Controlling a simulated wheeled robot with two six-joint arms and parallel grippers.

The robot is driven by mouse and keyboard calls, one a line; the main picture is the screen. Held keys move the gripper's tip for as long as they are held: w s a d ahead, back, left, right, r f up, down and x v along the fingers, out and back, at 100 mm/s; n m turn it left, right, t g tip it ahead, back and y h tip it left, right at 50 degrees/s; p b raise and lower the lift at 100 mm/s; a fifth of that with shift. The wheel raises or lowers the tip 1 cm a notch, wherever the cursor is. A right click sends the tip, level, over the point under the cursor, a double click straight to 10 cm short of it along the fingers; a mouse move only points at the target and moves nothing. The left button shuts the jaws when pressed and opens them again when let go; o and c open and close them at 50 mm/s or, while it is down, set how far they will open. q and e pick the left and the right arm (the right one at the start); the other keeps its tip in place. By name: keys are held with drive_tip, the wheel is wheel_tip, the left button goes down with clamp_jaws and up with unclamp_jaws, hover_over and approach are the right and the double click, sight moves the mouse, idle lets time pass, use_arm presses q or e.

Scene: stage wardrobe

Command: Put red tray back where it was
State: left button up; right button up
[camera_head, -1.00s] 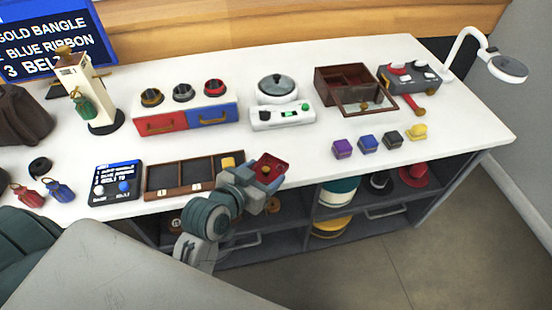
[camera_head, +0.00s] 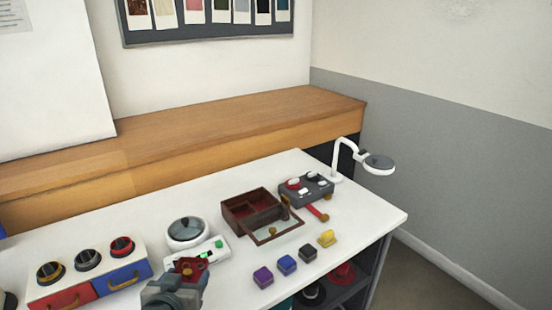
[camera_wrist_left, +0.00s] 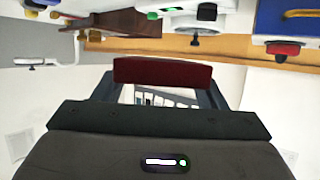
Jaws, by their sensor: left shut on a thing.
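The small red tray (camera_head: 187,266) is held at the bottom of the head view, with a small yellowish piece on it. My left gripper (camera_head: 180,283) is shut on it. In the left wrist view the red tray (camera_wrist_left: 163,73) spans across between the fingers. In the head view it shows in front of the white scale (camera_head: 208,249) and overlaps it. I cannot tell its exact height over the table. My right gripper is not in view.
A brown compartment box (camera_head: 232,204) with a glass-fronted lid stands behind to the right. Four-sided purple (camera_head: 263,277), blue, dark and yellow blocks stand in front of it. A grey device (camera_head: 306,188) and a white lamp (camera_head: 377,164) are farther right. A drawer unit (camera_head: 85,281) is left.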

sight(186, 264)
use_arm(q)
drive_tip(key=shift+w+r, duration=1.1)
drive_tip(key=shift+r, duration=0.05)
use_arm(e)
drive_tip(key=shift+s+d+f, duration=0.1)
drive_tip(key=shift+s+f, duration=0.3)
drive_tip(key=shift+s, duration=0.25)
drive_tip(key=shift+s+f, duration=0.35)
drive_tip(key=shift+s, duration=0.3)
use_arm(q)
drive_tip(key=shift+s+f, duration=0.1)
drive_tip(key=shift+f, duration=0.05)
drive_tip(key=s+f+m+h+b, duration=0.1)
drive_tip(key=s+f+b, duration=0.4)
drive_tip(key=s+f, duration=0.5)
drive_tip(key=s+h, duration=0.1)
drive_tip(key=s, duration=0.1)
drive_tip(key=shift+s+d+m, duration=0.4)
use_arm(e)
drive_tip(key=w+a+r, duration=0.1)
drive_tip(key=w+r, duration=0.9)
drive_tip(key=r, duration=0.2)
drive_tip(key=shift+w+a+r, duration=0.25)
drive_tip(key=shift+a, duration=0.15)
